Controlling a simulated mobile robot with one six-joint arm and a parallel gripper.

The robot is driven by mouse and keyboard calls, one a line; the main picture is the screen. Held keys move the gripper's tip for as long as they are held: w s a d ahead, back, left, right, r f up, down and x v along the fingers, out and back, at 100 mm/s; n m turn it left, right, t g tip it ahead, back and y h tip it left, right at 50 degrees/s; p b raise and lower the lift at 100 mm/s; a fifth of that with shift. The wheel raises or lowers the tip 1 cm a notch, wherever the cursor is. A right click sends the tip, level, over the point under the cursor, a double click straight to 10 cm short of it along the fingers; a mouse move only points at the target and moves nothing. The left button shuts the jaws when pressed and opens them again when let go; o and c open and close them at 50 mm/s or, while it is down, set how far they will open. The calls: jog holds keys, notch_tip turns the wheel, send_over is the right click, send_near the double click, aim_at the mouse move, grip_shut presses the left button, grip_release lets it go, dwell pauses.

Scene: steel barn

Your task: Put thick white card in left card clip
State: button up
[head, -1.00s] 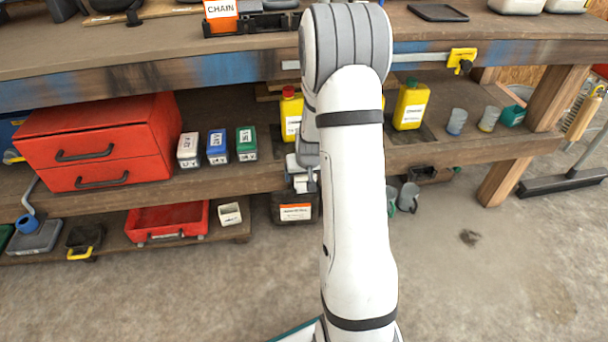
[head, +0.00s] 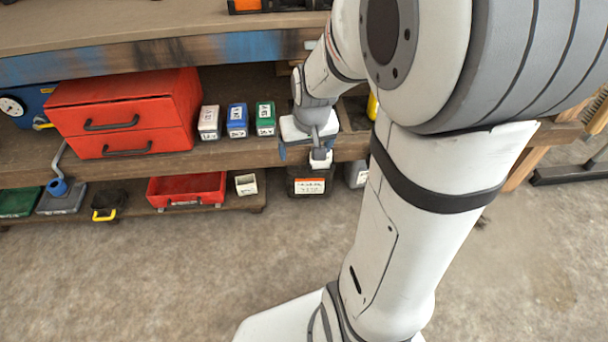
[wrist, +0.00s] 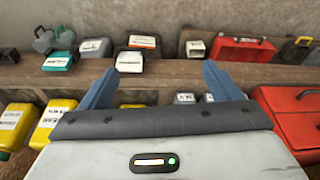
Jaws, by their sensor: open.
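I cannot make out a thick white card or a left card clip in either view. My gripper (wrist: 160,66) is open, with its two blue fingers spread apart and nothing visible between them in the wrist view. In the head view my gripper (head: 298,150) is in front of the lower shelving, right of the small labelled boxes and above a black container (head: 309,184) with an orange and white label. That container also shows beyond the fingers in the wrist view (wrist: 142,53).
A red drawer box (head: 128,112) stands left on the shelf, beside white (head: 209,122), blue (head: 237,120) and green (head: 265,118) labelled boxes. A red tray (head: 187,187) and white box (head: 246,184) sit lower. Yellow bottles (wrist: 52,122) show in the wrist view. Floor in front is clear.

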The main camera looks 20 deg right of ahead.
jog(key=s+a+r, duration=0.2)
jog(key=s+a, duration=0.1)
jog(key=s, duration=0.3)
jog(key=s+a+r+n+g, duration=0.1)
jog(key=s+a+r, duration=0.1)
jog(key=s, duration=0.4)
jog(key=shift+s+a+r+n+g, duration=0.15)
jog(key=shift+a+r+n+g, duration=0.15)
jog(key=shift+a, duration=0.15)
